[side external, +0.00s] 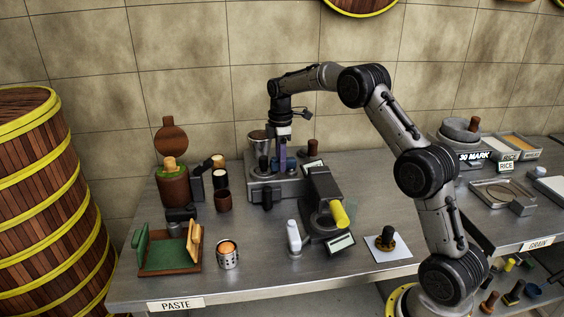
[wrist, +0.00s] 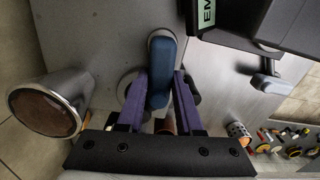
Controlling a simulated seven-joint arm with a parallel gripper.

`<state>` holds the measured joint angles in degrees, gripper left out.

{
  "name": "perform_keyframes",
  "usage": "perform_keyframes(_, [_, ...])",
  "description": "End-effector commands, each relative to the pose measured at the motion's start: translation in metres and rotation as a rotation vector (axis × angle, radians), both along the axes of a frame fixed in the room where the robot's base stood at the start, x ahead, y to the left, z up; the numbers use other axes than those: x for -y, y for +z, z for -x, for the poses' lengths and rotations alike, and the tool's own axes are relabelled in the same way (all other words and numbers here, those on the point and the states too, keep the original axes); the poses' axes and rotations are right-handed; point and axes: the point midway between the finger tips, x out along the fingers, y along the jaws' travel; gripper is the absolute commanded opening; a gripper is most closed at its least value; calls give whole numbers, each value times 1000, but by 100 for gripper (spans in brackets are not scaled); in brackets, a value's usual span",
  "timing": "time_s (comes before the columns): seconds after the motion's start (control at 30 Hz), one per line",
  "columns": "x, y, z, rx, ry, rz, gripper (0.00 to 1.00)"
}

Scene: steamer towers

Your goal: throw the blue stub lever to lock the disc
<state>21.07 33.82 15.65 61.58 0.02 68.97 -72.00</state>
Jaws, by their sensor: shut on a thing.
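The blue stub lever (wrist: 165,62) has a rounded end and stands between my gripper's purple fingers in the wrist view. My gripper (wrist: 160,88) is shut on it. A round grey piece (wrist: 127,86) shows behind the lever; I cannot tell whether it is the disc. In the side view my gripper (side external: 281,155) points down over the grey metal machine (side external: 262,188) at the back of the bench. The lever is not clearly visible there, behind or between the fingers.
A metal cup (wrist: 47,107) is close on the left in the wrist view. A dark machine with a yellow end (side external: 325,195) stands right of the grey one. A white bottle (side external: 293,237), a tin (side external: 228,256) and a green tray (side external: 170,262) are in front.

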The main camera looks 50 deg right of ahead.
Motion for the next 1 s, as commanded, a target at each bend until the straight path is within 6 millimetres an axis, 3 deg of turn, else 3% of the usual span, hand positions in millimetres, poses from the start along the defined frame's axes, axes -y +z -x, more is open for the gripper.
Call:
perform_keyframes(0.4, [7,1,-6,3,-247,3,0])
perform_keyframes(1.0, [9,1,-7,3,-307,3,0])
